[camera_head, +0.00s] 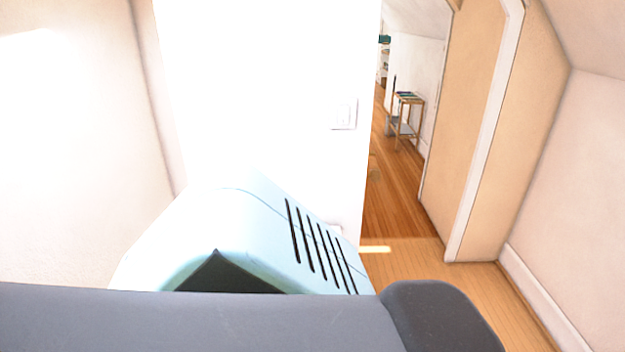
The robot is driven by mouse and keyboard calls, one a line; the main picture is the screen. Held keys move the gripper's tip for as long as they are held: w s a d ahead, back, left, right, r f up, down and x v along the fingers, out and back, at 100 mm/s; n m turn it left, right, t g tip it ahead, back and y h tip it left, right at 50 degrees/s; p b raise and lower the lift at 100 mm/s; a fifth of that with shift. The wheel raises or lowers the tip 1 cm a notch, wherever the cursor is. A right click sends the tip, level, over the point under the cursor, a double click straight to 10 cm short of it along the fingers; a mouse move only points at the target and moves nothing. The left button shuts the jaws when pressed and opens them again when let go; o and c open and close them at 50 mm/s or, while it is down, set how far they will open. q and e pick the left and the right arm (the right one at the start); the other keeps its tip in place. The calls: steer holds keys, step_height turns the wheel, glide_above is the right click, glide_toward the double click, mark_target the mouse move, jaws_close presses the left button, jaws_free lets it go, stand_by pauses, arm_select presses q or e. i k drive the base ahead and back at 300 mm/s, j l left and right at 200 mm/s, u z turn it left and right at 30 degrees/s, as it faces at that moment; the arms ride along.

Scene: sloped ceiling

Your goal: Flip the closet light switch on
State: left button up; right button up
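A white light switch plate (343,115) is on the bright white wall (250,90), near that wall's right edge. It shows a rocker in its middle, but the glare and small size hide whether it is on or off. No gripper is in view, so I cannot see where either one is relative to the switch. Nothing covers the switch in this view.
Grey and light-blue parts that look like my own body cover the lower left and middle. A tan, white-edged wall (470,110) bounds the passage on the right.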

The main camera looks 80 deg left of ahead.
mark_target(342, 111)
steer(key=u, duration=2.75)
